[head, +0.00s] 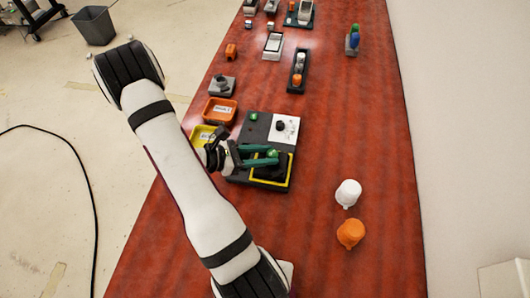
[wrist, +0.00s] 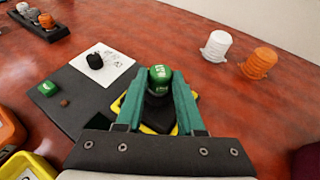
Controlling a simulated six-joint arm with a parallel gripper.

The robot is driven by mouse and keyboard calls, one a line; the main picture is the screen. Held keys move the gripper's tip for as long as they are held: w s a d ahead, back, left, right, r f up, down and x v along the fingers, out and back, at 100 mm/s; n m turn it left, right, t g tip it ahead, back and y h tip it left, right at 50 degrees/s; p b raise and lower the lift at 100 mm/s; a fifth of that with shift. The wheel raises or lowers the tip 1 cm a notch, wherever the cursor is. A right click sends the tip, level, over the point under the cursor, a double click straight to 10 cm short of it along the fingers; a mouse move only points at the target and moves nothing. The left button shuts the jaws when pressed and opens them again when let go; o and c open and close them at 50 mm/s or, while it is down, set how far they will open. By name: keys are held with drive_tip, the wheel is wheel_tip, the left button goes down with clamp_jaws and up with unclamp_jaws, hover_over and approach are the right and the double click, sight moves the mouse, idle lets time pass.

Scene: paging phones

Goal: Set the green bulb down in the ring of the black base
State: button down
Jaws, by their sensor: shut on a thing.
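The green bulb (wrist: 160,75) has white lettering and a dark lower part. It sits between the two green fingers of my gripper (wrist: 157,92), which is shut on it. In the head view the bulb (head: 272,152) shows as a small green top at the fingertips. Below it is a black base (head: 267,170) with a yellow square border, at the near right of a dark board; it also shows in the wrist view (wrist: 156,126). The bulb and fingers hide the base's ring, and I cannot tell whether the bulb touches it.
The dark board (head: 258,120) carries a white panel (head: 286,127) with a black knob, and a green button (wrist: 48,88). Orange (head: 221,111) and yellow (head: 199,137) bins stand left of it. White (head: 348,193) and orange (head: 351,234) cups stand right, with clear red table between.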

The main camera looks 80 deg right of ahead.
drive_tip(key=shift+c, duration=2.2)
unclamp_jaws()
drive_tip(key=o, duration=0.3)
drive_tip(key=shift+r, duration=0.1)
drive_tip(key=shift+r, duration=2.8)
